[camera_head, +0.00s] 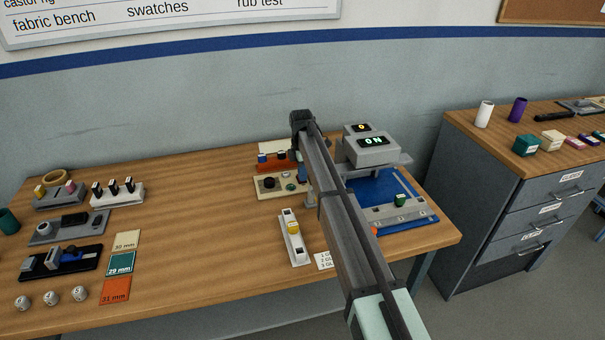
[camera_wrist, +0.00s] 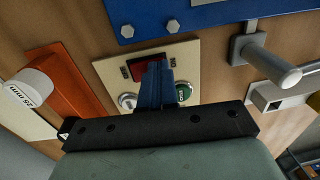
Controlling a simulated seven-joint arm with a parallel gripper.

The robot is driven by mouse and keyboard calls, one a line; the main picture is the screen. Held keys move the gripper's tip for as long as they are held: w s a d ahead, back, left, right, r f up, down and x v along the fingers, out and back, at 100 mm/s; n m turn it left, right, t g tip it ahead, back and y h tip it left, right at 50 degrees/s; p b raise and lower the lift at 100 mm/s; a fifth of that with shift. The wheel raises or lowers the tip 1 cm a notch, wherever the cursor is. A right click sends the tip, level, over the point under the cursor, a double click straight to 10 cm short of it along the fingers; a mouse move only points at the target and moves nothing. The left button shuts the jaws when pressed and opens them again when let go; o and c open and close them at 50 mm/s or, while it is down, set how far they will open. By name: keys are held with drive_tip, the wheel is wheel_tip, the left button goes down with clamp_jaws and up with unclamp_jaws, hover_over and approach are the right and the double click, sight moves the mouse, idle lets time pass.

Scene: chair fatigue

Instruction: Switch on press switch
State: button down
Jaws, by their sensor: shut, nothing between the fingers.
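A cream switch panel (camera_head: 262,192) lies on the table left of the press. It also shows in the wrist view (camera_wrist: 108,70), with a dark red rocker (camera_wrist: 137,69), a green button (camera_wrist: 183,92) and a pale round button (camera_wrist: 127,101). The press (camera_head: 371,150) is grey with a blue bed, and its display reads "ON". My gripper (camera_wrist: 155,68) has its blue fingers shut and empty. The fingertips overlap the rocker in the wrist view and partly hide it; I cannot tell whether they touch it.
An orange-red block (camera_wrist: 68,83) lies beside the panel. A white fixture with a yellow part (camera_head: 293,228) is in front of it. Several fixtures, cards and dice occupy the table's left side. A drawer cabinet (camera_head: 520,200) stands at right.

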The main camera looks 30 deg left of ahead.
drive_tip(key=shift+w+a, duration=0.1)
drive_tip(key=shift+w+a+r, duration=0.15)
drive_tip(key=shift+w+a, duration=0.3)
drive_tip(key=shift+r, duration=0.1)
wheel_tip(320, 180, up, 14)
drive_tip(key=s+d, duration=0.1)
idle(0.6)
drive_tip(key=shift+s+d, duration=0.1)
idle(0.4)
